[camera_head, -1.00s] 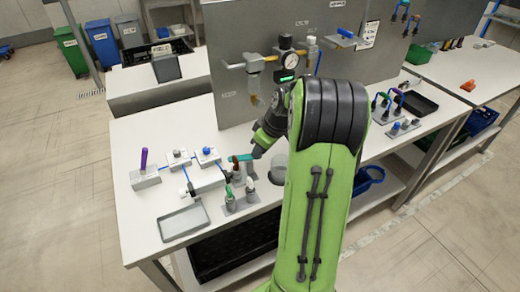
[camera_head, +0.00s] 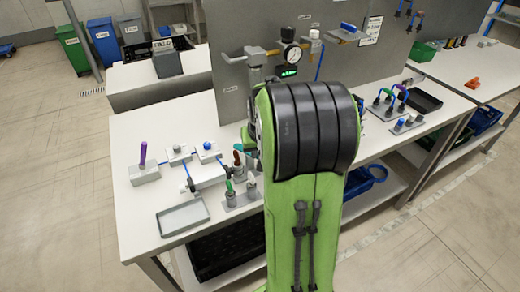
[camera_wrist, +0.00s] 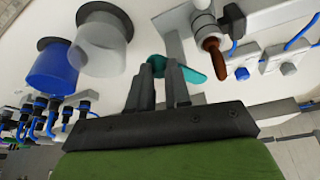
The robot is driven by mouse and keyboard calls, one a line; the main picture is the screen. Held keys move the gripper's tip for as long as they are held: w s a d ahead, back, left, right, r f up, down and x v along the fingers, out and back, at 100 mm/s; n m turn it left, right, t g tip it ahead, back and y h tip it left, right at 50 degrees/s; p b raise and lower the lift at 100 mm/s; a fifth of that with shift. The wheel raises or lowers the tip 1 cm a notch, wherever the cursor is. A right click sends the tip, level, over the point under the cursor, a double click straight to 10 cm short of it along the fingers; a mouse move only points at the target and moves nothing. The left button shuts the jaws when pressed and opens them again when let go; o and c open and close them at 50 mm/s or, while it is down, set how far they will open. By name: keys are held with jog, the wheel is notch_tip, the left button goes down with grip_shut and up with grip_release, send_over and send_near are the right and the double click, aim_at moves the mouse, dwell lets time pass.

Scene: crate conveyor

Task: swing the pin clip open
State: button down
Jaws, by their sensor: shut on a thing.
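In the wrist view the two dark fingers of my gripper (camera_wrist: 163,78) are shut on a teal piece (camera_wrist: 194,73), which sticks out to the right past the fingertips. I cannot tell for sure that this is the pin clip. It lies in front of a grey bracket (camera_wrist: 174,42). A brown handle (camera_wrist: 214,57) on a grey fitting stands just right of it. In the head view my arm hides the fingers, and only a little teal shows beside the arm.
The bench (camera_head: 140,222) carries a grey tray (camera_head: 183,217) and a block with a purple handle (camera_head: 143,155). A pressure gauge (camera_head: 292,55) is on the upright panel. In the wrist view a blue cup (camera_wrist: 55,70) and a clear cup (camera_wrist: 101,48) stand left of my fingers.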

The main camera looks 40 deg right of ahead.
jog(key=shift+a, duration=0.1)
dwell(0.3)
jog(key=c, duration=1.1)
grip_release()
jog(key=p+v, duration=0.4)
jog(key=v, duration=1.1)
jog(key=shift+a+r, duration=0.15)
jog(key=shift+r, duration=0.25)
jog(key=s+a+n+p, duration=0.1)
jog(key=s+a+n, duration=0.1)
jog(key=s+a, duration=0.2)
jog(key=s+a+r+n+t+y+p, duration=0.1)
jog(key=s+a, duration=0.3)
jog(key=a, duration=0.5)
jog(key=s+a+n+y+p, duration=0.1)
jog(key=s+a+n+p, duration=0.1)
jog(key=a, duration=0.5)
jog(key=shift+s+r+n+t, duration=0.15)
jog(key=shift+s+n, duration=0.2)
jog(key=shift+s, duration=0.25)
jog(key=shift+s+r+n+t, duration=0.15)
jog(key=shift+s+n, duration=0.2)
jog(key=shift+s, duration=0.2)
